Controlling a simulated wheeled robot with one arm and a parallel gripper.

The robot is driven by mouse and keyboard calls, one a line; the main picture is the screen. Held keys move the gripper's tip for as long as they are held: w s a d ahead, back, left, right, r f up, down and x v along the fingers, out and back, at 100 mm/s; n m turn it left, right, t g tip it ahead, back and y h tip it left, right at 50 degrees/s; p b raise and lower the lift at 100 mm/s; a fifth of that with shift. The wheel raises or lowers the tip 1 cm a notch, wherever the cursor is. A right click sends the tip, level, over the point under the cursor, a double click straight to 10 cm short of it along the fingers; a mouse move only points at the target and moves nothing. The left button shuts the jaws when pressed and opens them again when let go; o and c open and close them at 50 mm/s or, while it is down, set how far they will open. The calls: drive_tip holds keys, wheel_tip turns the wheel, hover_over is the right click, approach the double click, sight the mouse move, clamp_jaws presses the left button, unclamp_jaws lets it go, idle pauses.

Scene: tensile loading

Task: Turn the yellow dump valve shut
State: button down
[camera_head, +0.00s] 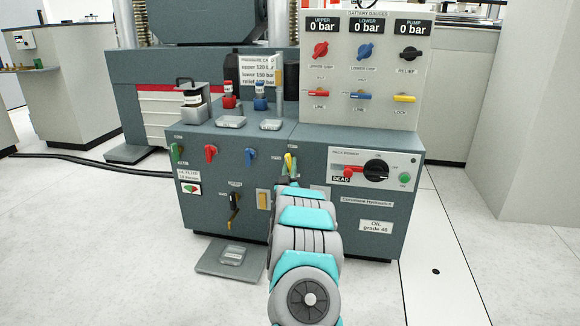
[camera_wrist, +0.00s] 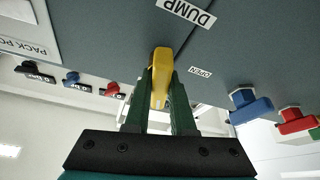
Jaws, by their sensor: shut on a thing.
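The yellow dump valve (camera_head: 291,164) is a lever handle on the front of the grey hydraulic unit, right of the blue lever. In the head view its upper end shows and my arm hides the lower part. In the wrist view the yellow handle (camera_wrist: 161,76) lies between the two dark green fingers of my gripper (camera_wrist: 160,92), which is shut on it. A "DUMP" label (camera_wrist: 186,11) is next to the handle, and a smaller "OPEN" label (camera_wrist: 200,72) is to its side.
Red (camera_head: 210,153) and blue (camera_head: 250,156) levers stand left of the dump valve on the same face. A black rotary switch (camera_head: 376,170) with a red "DEAD" tag is to the right. The gauge panel (camera_head: 437,60) rises above. A pedal (camera_head: 232,257) sits on the floor.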

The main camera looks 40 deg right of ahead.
drive_tip(key=shift+f+m+g+h+b, duration=0.15)
drive_tip(key=shift+m+g+h, duration=0.35)
drive_tip(key=shift+m, duration=0.65)
drive_tip(key=shift+r+m+g+h+b, duration=0.15)
drive_tip(key=shift+m+g+h, duration=0.35)
drive_tip(key=shift+m, duration=0.65)
drive_tip(key=shift+f, duration=0.1)
drive_tip(key=c, duration=0.8)
unclamp_jaws()
drive_tip(key=shift+o, duration=0.2)
drive_tip(key=p+v, duration=0.1)
drive_tip(key=v, duration=0.6)
drive_tip(key=shift+s+a+f, duration=0.15)
drive_tip(key=shift+s+a, duration=0.05)
